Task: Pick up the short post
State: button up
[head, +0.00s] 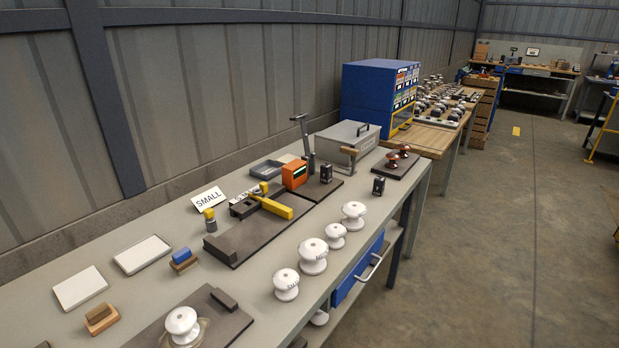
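My gripper is not in view. No label marks which thing is the short post. A small grey upright piece with a yellow top (209,220) stands on the bench left of a dark plate (262,238). A small black upright block (378,186) stands near the bench's right edge. Another black block (326,173) stands farther back by an orange box (294,175). Several white insulators, such as the large one (313,257), stand in a row along the right edge. One white insulator (182,325) sits on a dark plate at the front.
A sign reading SMALL (208,199) leans at the back. A yellow-handled tool (270,205) lies on the dark plate.

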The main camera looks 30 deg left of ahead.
aim_at(326, 169)
jog(key=u, duration=1.35)
jog(key=i, duration=1.2)
